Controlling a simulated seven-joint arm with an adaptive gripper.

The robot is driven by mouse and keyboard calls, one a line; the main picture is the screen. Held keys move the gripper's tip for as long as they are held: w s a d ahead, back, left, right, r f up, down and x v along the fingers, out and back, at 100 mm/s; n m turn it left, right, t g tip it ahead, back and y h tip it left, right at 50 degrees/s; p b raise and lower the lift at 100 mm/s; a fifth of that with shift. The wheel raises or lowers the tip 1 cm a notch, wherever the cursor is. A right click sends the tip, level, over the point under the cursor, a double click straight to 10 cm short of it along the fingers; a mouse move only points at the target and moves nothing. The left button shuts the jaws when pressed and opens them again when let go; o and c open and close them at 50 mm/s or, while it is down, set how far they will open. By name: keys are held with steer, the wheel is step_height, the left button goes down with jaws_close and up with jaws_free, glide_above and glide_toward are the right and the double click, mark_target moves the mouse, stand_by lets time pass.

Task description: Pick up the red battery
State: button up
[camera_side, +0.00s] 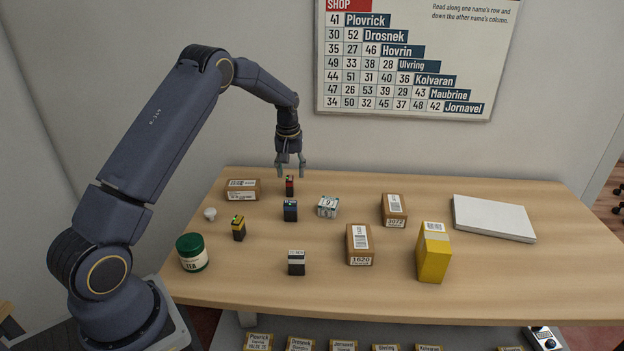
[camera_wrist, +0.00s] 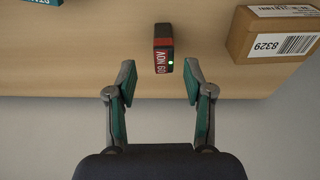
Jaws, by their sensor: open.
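The red battery (camera_side: 290,186) is a small upright block with a dark body and a red label, near the table's far edge in the side view. It also shows at top centre of the wrist view (camera_wrist: 163,50), with a green light on its top. My gripper (camera_side: 290,172) is open and empty, just above the battery in the side view. In the wrist view my gripper's fingers (camera_wrist: 158,82) are spread apart, and the battery lies beyond them, roughly in line with the gap. I see no contact.
A brown parcel (camera_side: 242,190) stands left of the battery. A blue battery (camera_side: 290,211), a yellow battery (camera_side: 238,228) and a black-and-white one (camera_side: 296,263) stand nearer the front. Table is clear right of the battery along the far edge.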

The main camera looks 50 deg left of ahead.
mark_target(289, 178)
steer(key=f, duration=0.6)
steer(key=shift+a, duration=0.4)
jaws_close()
